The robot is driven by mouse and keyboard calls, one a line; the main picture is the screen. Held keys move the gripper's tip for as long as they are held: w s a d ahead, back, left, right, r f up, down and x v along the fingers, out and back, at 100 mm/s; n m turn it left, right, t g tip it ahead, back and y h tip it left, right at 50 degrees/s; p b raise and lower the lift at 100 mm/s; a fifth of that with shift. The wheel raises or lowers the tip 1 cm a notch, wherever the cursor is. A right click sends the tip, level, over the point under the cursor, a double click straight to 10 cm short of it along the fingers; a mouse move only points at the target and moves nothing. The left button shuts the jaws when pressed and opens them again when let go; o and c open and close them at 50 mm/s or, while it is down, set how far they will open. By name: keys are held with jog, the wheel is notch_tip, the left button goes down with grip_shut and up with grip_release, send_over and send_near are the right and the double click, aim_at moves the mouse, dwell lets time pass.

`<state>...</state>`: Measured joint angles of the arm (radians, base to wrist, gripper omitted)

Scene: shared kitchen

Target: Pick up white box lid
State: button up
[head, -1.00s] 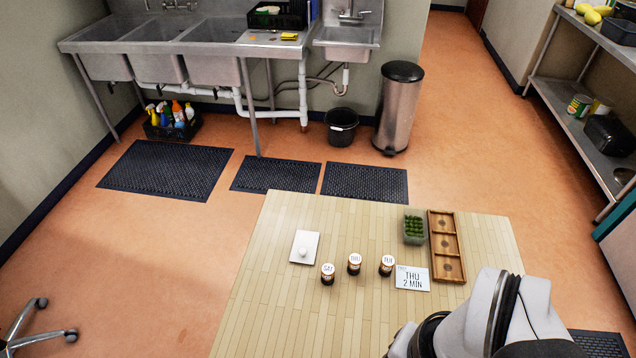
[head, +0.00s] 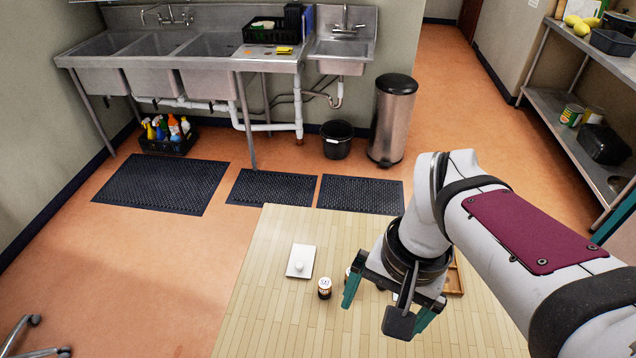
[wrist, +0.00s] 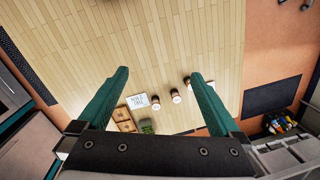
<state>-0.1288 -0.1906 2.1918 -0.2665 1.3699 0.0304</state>
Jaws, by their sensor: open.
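The white box lid (head: 301,261) lies flat on the wooden table (head: 262,318), left of the jars. It is a white rectangular plate with a small round knob on top. My gripper (head: 387,306) is above the table, to the right of the lid and apart from it. Its two green fingers are spread with nothing between them. The open fingers (wrist: 153,88) also show in the wrist view, high above the table. I cannot make out the lid clearly in the wrist view; the right finger may hide it.
One dark jar with a white cap (head: 324,288) stands just right of the lid. The wrist view shows several jars, a white card (wrist: 138,101), a green-filled container (wrist: 147,127) and a wooden tray (wrist: 123,119). The table's left side is clear.

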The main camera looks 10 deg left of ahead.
jog(key=w+a+f+n, duration=0.25)
jog(key=w+a, duration=0.55)
jog(key=w, duration=0.5)
jog(key=n+h, duration=0.1)
send_over(299, 266)
notch_tip(299, 266, down, 6)
notch_tip(299, 266, down, 16)
jog(key=c, duration=1.2)
jog(key=shift+r, duration=0.1)
jog(key=shift+c, duration=0.2)
